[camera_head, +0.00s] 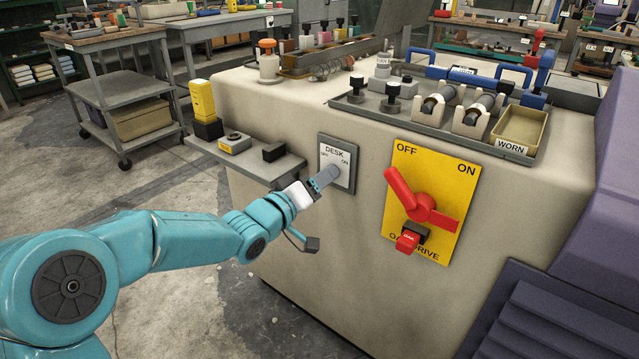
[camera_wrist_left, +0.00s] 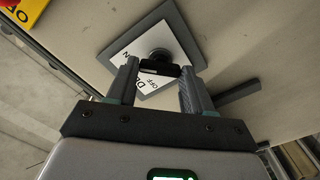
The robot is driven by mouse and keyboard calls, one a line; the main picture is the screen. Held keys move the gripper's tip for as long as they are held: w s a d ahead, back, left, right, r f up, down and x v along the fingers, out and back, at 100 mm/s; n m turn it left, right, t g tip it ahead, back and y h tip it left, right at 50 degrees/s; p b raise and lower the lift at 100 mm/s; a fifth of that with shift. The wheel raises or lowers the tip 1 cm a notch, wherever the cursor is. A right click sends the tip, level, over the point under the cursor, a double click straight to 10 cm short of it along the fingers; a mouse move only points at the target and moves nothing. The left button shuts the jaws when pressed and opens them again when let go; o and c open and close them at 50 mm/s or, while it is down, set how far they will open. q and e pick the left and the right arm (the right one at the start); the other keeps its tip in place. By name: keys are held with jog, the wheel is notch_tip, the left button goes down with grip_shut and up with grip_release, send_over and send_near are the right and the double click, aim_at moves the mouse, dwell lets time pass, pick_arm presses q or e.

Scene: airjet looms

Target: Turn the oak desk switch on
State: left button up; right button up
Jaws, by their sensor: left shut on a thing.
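The desk switch plate (camera_head: 346,180) is a small white panel with a grey frame and the words DESK, OFF and ON, on the front of the beige cabinet. My left gripper (camera_head: 327,177) reaches the plate from the left and covers its knob in the head view. In the left wrist view, the black knob (camera_wrist_left: 160,68) sits between my left gripper's two fingers (camera_wrist_left: 155,80), which are shut on it. I cannot tell which word the knob points to. My right gripper is not in view.
A yellow OFF/ON panel (camera_head: 459,188) with a red lever (camera_head: 409,195) and a red tag is right of the desk switch. A grey shelf (camera_head: 279,175) holding a yellow device (camera_head: 202,103) juts out at left. Trays and parts cover the cabinet top.

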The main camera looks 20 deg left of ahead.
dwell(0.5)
pick_arm(q)
jog(key=o, duration=1)
jog(key=shift+o, duration=0.2)
jog(key=shift+s, duration=0.1)
jog(key=p+v, duration=0.3)
jog(key=v, duration=1.3)
jog(key=shift+s, duration=0.1)
